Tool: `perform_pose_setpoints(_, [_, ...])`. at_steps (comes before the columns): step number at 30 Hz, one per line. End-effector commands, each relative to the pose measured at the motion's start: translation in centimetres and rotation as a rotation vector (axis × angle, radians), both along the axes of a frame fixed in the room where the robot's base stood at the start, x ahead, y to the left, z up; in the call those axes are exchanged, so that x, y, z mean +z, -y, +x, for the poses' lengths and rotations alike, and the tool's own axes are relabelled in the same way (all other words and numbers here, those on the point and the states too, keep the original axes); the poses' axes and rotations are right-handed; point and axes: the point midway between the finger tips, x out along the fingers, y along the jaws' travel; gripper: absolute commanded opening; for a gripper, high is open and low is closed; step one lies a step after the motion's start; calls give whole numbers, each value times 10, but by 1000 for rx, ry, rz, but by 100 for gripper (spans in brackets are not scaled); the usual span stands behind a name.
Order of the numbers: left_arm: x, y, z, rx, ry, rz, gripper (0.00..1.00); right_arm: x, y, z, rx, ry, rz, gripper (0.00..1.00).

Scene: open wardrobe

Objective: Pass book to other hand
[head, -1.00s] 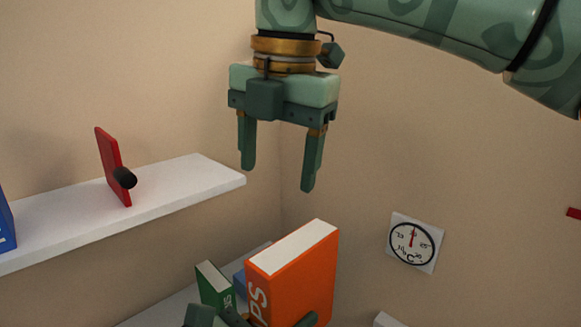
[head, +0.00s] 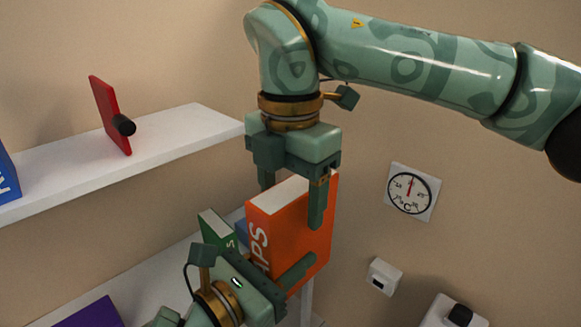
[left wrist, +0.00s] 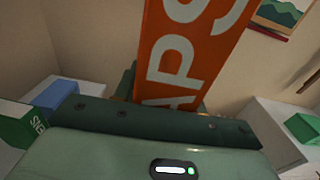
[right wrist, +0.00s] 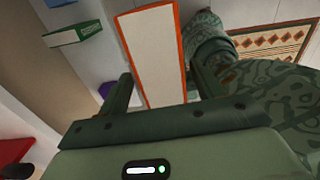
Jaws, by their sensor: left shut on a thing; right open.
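An orange book (head: 290,225) with white lettering on its spine stands upright in the head view. My left gripper (head: 285,270) is shut on its lower part from below. The book also rises in the left wrist view (left wrist: 190,50). My right gripper (head: 292,205) points down from above, open, with its fingers on either side of the book's top. In the right wrist view the book's white page edge (right wrist: 153,50) lies between the two spread fingers. Whether the right fingers touch the covers cannot be told.
A green book (head: 217,230) stands on the lower shelf behind the orange book. A red panel with a black knob (head: 110,115) is on the upper white shelf (head: 180,130). A purple object (head: 92,314) lies lower left. A round dial (head: 410,191) hangs on the right wall.

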Motion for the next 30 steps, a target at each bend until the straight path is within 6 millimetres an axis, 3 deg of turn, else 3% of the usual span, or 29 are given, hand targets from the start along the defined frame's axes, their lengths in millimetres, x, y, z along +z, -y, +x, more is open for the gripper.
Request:
perform_pose_setpoints(9, [1, 0, 0, 0, 3, -1, 5, -2, 0, 0, 1, 1, 1, 64])
perform_pose_setpoints(15, [2, 0, 0, -2, 4, -1, 5, -2, 0, 0, 1, 1, 2, 8])
perform_pose_setpoints(17, [2, 1, -1, -3, 5, 0, 5, -2, -1, 0, 2, 2, 1, 4])
perform_pose_setpoints(18, [1, 1, -1, -3, 5, 0, 52, -2, -1, 0, 2, 3, 3, 4])
perform_pose_setpoints(20, [1, 1, -1, -3, 4, 0, 66, -2, -1, 0, 2, 3, 3, 5])
perform_pose_setpoints(30, [-6, 0, -1, 13, -7, 26, 66, -2, 0, 0, 1, 1, 2, 5])
